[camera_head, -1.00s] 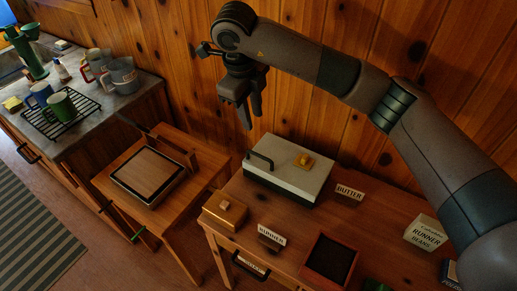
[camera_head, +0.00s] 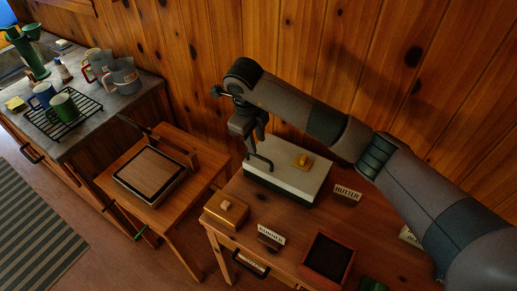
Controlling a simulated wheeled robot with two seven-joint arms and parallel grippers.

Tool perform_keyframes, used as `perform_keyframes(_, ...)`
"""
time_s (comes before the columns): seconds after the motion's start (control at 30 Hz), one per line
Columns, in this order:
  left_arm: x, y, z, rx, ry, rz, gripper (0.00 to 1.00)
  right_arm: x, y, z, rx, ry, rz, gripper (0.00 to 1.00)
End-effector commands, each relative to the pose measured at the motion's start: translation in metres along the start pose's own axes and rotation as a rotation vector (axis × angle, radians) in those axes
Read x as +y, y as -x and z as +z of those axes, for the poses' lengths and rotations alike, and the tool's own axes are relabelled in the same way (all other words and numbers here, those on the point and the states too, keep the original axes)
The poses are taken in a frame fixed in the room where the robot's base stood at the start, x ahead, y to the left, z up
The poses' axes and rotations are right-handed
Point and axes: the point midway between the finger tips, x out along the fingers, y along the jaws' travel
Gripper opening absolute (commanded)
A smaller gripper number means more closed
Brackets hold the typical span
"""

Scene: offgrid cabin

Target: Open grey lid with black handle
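The grey lid (camera_head: 290,178) is a pale, flat lid lying on a low box on the wooden table. Its black handle (camera_head: 262,163) is a bar at the lid's left end. A small yellow block with a knob (camera_head: 303,160) sits on top of the lid. My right gripper (camera_head: 256,145) points down just above the handle, with its fingers apart. It hides part of the handle and the lid's far left corner. I cannot tell whether a fingertip touches the handle. My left gripper is not in view.
A butter label (camera_head: 347,192) stands right of the lid. In front are a wooden box with a knob (camera_head: 226,210), another label (camera_head: 271,236) and a dark open tray (camera_head: 327,257). A lower side table (camera_head: 150,205) stands left. The plank wall is close behind.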

Motion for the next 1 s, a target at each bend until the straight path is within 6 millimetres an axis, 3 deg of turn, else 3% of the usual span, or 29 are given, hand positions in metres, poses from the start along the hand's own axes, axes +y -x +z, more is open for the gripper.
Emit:
perform_keyframes(0.1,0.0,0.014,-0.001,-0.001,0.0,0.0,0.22,0.0,-0.018,-0.001,0.004,-0.001,0.003,0.28)
perform_keyframes(0.4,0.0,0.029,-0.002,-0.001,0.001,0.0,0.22,0.0,-0.06,0.0,0.002,-0.001,0.001,0.28)
perform_keyframes(0.87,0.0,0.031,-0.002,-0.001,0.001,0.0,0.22,0.0,-0.071,0.0,0.0,0.001,-0.001,0.28)
perform_keyframes(1.0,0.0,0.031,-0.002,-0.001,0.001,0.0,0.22,0.0,-0.071,0.0,-0.001,0.001,-0.001,0.0)
